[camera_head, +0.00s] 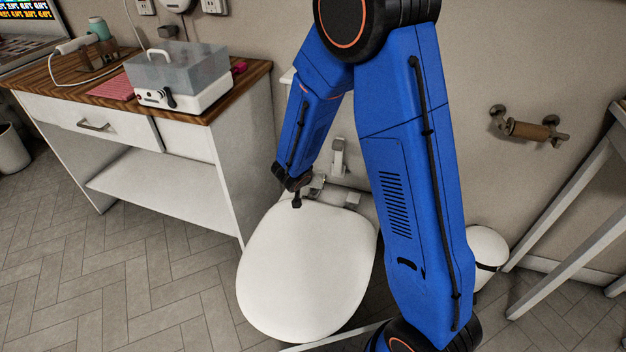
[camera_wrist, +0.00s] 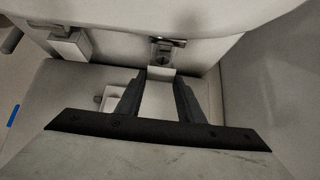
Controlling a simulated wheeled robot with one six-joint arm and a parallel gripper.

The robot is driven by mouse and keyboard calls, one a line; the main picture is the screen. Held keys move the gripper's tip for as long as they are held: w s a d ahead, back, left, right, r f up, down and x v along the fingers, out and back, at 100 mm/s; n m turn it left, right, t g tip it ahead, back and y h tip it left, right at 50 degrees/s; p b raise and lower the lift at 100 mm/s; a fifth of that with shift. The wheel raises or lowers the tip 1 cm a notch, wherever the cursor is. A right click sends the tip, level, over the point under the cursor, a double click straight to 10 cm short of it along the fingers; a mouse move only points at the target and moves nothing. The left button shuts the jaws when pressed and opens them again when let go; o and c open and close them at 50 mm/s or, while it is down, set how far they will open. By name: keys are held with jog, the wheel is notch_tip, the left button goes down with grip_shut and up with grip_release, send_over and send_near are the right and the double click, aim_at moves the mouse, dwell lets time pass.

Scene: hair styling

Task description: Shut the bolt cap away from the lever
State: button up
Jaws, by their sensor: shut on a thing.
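My gripper (camera_head: 297,203) is at the rear edge of the closed white toilet lid (camera_head: 305,270). In the wrist view, its two dark fingers (camera_wrist: 160,82) have a pale flap, seemingly the bolt cap (camera_wrist: 160,70), between their tips. Just beyond the tips is a metal hinge part (camera_wrist: 165,50) with a dark round fitting. A second pale hinge block (camera_wrist: 68,46) is to the left in the wrist view. In the head view, the gripper partly hides the hinge area. I cannot surely pick out the lever.
A white cabinet (camera_head: 225,150) with a wooden top stands to the left, carrying a clear-lidded box (camera_head: 180,75). A white bin (camera_head: 488,250) stands behind my arm on the right. Tiled floor (camera_head: 130,290) is clear at the front left.

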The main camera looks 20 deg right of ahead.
jog(key=shift+s+a+f+t+h, duration=0.3)
jog(key=shift+s+f+t+h, duration=0.2)
jog(key=shift+t, duration=0.3)
jog(key=shift+s+a+f+t+h, duration=0.35)
jog(key=shift+t+h, duration=0.25)
jog(key=shift+t, duration=0.2)
jog(key=o, duration=1.1)
jog(key=shift+c, duration=0.2)
jog(key=v, duration=1.7)
jog(key=shift+s+a, duration=0.1)
jog(key=shift+s, duration=0.15)
